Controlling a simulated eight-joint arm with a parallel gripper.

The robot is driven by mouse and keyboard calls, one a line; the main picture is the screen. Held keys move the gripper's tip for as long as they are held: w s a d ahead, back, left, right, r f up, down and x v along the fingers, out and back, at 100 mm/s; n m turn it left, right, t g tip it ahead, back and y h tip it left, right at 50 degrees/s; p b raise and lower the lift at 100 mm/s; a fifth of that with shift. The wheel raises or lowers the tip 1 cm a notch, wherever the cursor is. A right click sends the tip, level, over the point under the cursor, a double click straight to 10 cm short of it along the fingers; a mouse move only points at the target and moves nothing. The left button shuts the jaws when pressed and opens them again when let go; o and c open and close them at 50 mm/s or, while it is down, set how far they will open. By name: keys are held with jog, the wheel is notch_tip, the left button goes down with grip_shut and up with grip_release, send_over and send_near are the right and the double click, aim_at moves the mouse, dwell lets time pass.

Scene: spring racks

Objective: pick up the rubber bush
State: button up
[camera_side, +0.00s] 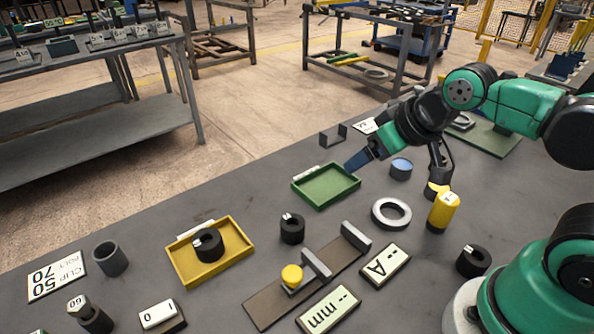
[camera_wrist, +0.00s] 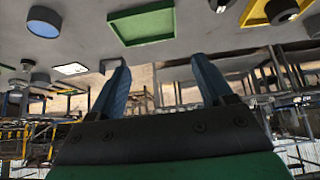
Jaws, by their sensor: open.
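Several short black cylinders with a small white mark look like rubber bushes; I cannot tell which one is meant. One black bush (camera_side: 207,243) sits in the yellow tray (camera_side: 178,268). A second black bush (camera_side: 292,229) stands on the bench right of that tray. A third black bush (camera_side: 472,261) is near my arm's base. My gripper (camera_side: 358,161) is open and empty, above the far edge of the green tray (camera_side: 322,190), apart from all the bushes. In the wrist view its two blue fingers (camera_wrist: 160,65) are spread; a black bush (camera_wrist: 281,11) shows top right.
A brown rack with grey uprights (camera_side: 268,297) and a yellow-topped piece stands in front. A grey ring (camera_side: 391,213), a yellow cylinder (camera_side: 442,212), a blue-topped cylinder (camera_side: 401,170), a dark cup (camera_side: 110,259) and label blocks surround it. The green tray is empty.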

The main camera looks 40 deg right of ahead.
jog(key=shift+o, duration=1.4)
jog(key=n+g, duration=0.2)
jog(key=g, duration=0.5)
send_over(292, 227)
jog(key=f, duration=0.6)
jog(key=shift+d+f, duration=0.25)
jog(key=shift+f, duration=0.15)
jog(key=shift+a+f, duration=0.25)
jog(key=shift+f, duration=2.95)
